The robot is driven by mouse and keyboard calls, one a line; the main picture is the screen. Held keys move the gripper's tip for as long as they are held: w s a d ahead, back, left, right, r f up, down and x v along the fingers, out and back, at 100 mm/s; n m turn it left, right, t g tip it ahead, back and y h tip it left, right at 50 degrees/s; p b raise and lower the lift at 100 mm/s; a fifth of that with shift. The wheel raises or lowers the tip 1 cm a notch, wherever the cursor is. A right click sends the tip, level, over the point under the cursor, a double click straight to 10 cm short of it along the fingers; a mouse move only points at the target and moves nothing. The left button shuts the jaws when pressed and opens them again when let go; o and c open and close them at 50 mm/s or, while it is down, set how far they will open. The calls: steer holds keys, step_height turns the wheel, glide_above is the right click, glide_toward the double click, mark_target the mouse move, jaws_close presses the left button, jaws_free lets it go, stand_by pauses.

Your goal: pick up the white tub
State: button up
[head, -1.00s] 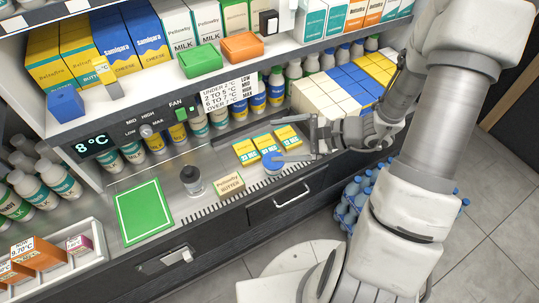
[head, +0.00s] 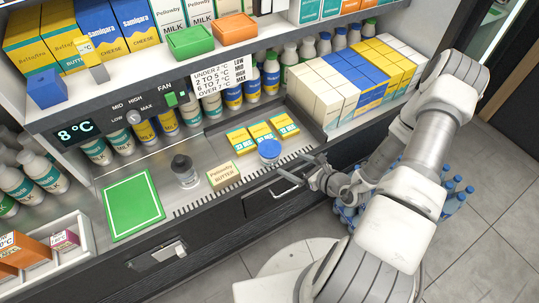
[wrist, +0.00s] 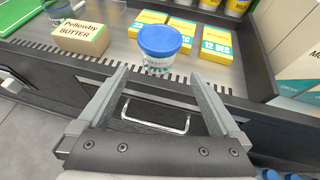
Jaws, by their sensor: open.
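The white tub (head: 269,156) with a blue lid stands upright on the steel counter near its front edge, to the right of the butter box. In the wrist view the tub (wrist: 158,62) is straight ahead, between the lines of the two fingers and beyond their tips. My gripper (head: 294,173) is open and empty, in front of the counter edge and just to the right of the tub in the head view. Its fingers (wrist: 160,75) do not touch the tub. Nothing hides the tub in either view.
A butter box (head: 222,175) stands left of the tub, with a dark-capped jar (head: 185,172) further left. Several yellow cartons (head: 261,132) lie close behind it. Stacked cartons (head: 322,92) stand at the right. A drawer handle (wrist: 155,118) sticks out below the counter edge.

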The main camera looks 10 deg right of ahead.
mark_target(278, 158)
steer(key=b+x, duration=0.2)
steer(key=x, duration=0.6)
steer(key=shift+s, duration=0.1)
steer(key=b+x, duration=0.2)
steer(key=x, duration=0.3)
steer(key=shift+f, duration=0.2)
steer(key=shift+r, duration=0.1)
steer(key=c, duration=1.3)
